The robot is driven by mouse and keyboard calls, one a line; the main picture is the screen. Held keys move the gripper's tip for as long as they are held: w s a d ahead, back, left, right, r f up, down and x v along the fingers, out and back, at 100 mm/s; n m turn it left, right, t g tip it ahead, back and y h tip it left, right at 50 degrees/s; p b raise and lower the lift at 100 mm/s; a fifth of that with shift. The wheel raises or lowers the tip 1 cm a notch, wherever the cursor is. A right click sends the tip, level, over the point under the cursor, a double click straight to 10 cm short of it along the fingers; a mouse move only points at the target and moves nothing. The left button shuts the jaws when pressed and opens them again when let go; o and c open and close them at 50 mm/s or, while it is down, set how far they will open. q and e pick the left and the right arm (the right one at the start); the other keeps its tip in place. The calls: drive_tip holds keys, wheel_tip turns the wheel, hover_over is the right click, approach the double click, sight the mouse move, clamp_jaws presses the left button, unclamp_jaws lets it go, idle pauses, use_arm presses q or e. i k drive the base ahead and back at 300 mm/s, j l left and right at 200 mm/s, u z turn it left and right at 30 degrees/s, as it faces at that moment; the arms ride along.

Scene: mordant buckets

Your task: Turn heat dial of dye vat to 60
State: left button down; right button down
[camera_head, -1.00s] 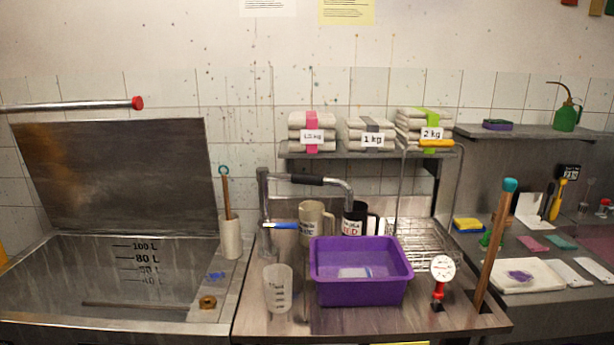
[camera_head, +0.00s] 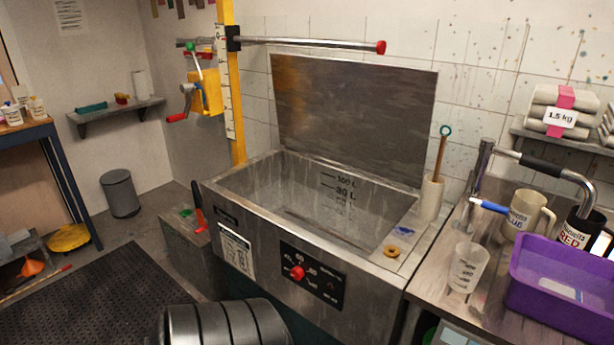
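The dye vat (camera_head: 375,284) is a steel tank in the middle of the head view, with its lid (camera_head: 352,120) standing open against the wall. Its inside has litre marks up to 100 L. On its front is a black control panel (camera_head: 325,289) with a red heat dial (camera_head: 297,272). White numbers ring the dial, with 60 at the top; the dial's exact setting is too small to read. Neither of my grippers shows in the view.
A ribbed steel drum shape (camera_head: 222,325) shows low in front of the vat. A yellow post (camera_head: 235,130) with a crank hoist (camera_head: 203,95) stands behind it at left. The counter at right holds a purple tub (camera_head: 560,300) and a beaker (camera_head: 467,267). A dark mat (camera_head: 95,290) covers the floor at left.

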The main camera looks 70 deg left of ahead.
sight(297, 274)
drive_tip(key=u, duration=2.15)
